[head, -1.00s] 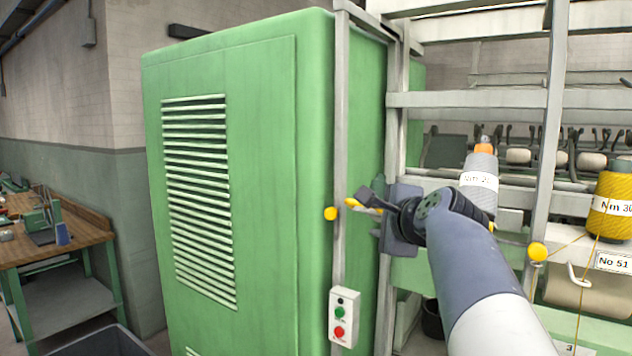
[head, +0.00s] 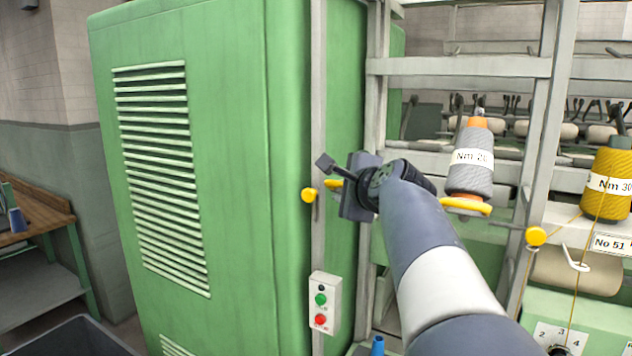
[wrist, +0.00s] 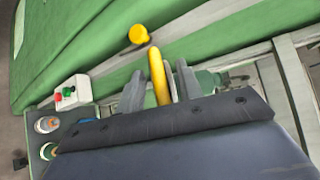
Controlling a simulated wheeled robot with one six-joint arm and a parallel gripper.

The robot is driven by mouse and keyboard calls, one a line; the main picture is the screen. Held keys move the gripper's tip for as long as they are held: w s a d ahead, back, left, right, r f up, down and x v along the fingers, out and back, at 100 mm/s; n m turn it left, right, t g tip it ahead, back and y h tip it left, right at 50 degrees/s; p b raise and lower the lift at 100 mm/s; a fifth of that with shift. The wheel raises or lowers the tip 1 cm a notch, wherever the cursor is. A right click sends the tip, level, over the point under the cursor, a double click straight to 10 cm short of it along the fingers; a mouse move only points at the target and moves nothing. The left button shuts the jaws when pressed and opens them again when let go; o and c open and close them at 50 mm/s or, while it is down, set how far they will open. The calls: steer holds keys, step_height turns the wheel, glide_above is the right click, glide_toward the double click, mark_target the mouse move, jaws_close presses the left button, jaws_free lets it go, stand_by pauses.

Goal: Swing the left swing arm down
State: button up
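A long yellow piece (wrist: 158,78), seemingly part of the left swing arm, shows in the wrist view between the two grey fingers of my gripper (wrist: 159,72). Narrow gaps seem to separate it from the fingers, so the gripper looks open around it. In the head view my gripper (head: 340,185) is in front of the grey post at the green cabinet's right edge, and a bit of the yellow piece (head: 334,184) shows there. A round yellow knob (head: 309,195) is just left of it; it also shows in the wrist view (wrist: 138,34). My gripper hides the arm's pivot.
A tall green cabinet (head: 230,90) stands left. A button box (head: 325,302) hangs below the knob. Right are a grey cone (head: 472,165) over a yellow disc (head: 466,205), another yellow knob (head: 536,236), a yellow cone (head: 607,180) and frame bars (head: 460,67).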

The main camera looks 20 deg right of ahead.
steer(key=shift+s, duration=0.1)
jaws_close()
stand_by(0.3)
